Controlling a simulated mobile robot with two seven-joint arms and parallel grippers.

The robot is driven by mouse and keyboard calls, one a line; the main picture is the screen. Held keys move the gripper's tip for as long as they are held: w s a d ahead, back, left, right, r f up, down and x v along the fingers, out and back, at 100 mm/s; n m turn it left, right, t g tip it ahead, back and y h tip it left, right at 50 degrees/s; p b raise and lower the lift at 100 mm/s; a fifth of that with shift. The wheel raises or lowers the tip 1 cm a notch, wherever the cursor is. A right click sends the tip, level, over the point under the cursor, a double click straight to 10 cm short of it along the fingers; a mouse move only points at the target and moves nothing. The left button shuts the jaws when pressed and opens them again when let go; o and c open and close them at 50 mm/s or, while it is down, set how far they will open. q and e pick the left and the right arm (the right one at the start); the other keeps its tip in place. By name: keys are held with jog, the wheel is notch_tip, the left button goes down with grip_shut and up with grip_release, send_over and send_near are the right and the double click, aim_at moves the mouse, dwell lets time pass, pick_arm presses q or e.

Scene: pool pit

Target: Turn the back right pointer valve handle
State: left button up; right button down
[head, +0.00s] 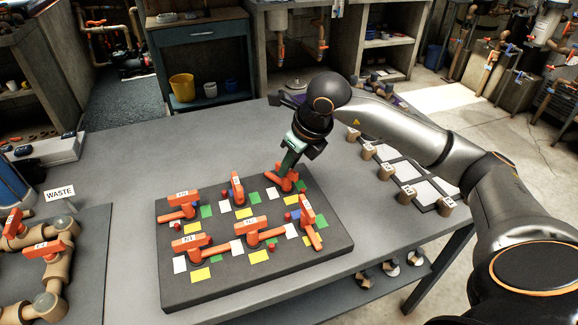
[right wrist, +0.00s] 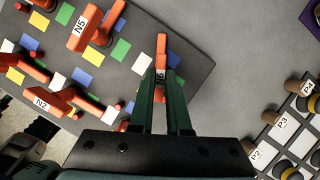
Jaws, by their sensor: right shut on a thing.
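The back right pointer valve handle (head: 288,183) is orange and sits at the far right corner of the dark valve board (head: 340,246). My right gripper (head: 289,168) comes down on it from above and is shut on it. In the right wrist view, the green fingers of my right gripper (right wrist: 166,82) stand on either side of the orange handle (right wrist: 161,48), which bears the label N6. The fingers and the gripper's body hide part of the handle and its base. My left gripper is in neither view.
Several other orange valve handles stand close by, such as the back middle one (head: 237,188) and the front right one (head: 308,214). Coloured squares lie between them. A rack of labelled tan pegs (head: 386,171) stands to the right. A WASTE sign (head: 60,193) stands left.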

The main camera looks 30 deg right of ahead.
jog(key=m+h, duration=0.1)
jog(key=m, duration=0.1)
jog(key=shift+a+m+b, duration=0.1)
jog(key=shift+m+b, duration=0.2)
jog(key=shift+b, duration=0.05)
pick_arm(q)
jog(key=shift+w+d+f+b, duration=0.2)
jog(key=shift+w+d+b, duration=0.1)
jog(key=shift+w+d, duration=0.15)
pick_arm(e)
jog(key=shift+m+h, duration=0.6)
jog(key=shift+m, duration=0.8)
jog(key=c, duration=0.9)
grip_release()
pick_arm(q)
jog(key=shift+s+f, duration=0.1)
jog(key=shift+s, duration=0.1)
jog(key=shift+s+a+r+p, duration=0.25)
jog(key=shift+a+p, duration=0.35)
jog(key=shift+p, duration=0.2)
pick_arm(e)
jog(key=shift+v, duration=6.3)
